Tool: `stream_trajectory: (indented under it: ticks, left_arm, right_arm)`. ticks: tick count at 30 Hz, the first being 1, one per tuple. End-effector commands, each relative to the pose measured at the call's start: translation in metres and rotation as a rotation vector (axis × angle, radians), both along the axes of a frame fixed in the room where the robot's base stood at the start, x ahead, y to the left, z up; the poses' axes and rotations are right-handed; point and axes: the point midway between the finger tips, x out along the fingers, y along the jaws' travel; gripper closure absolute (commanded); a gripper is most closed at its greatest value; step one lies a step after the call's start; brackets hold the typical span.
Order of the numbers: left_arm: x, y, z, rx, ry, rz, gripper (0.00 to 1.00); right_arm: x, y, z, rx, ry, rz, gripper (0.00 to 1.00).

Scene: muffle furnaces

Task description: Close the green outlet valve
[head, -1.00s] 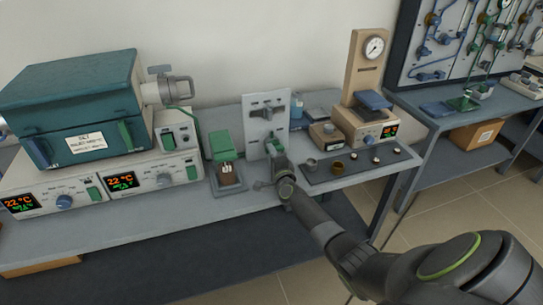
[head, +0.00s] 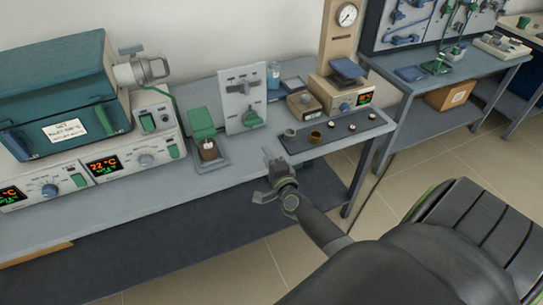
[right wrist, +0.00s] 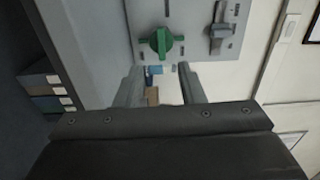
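The green outlet valve (head: 252,118) is a green knob with a bar handle, low on a light grey upright panel (head: 232,98). Its bar stands about upright in the head view, while the grey handle (head: 246,84) above lies across. My right gripper (head: 267,178) is in front of the bench edge, below and apart from the valve. In the right wrist view my gripper (right wrist: 160,85) has its fingers apart with nothing held. The green valve (right wrist: 161,43) appears beyond the fingertips, with the grey handle (right wrist: 218,34) to its right. My left gripper is out of view.
A green-lidded box (head: 207,145) stands left of the panel. A dark tray (head: 340,133) with small crucibles lies to the right, near a balance (head: 342,95). The teal furnace (head: 60,100) is at the left. The bench front by the panel is clear.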

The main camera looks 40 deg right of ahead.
Motion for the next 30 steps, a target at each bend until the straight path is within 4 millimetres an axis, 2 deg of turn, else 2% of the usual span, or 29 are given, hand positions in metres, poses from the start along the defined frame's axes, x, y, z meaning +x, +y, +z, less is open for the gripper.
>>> stream_trajectory:
  ticks: [3, 9, 30]
  left_arm:
    - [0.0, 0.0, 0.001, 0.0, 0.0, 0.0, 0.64]
    - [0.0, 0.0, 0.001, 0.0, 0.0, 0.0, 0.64]
    - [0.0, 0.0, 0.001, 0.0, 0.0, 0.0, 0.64]
  right_arm:
    - [-0.015, 0.004, 0.0, 0.001, 0.0, 0.0, 0.65]
    - [-0.026, 0.006, 0.0, 0.001, -0.001, 0.0, 0.65]
    - [-0.026, 0.006, 0.0, 0.001, 0.0, 0.0, 0.65]
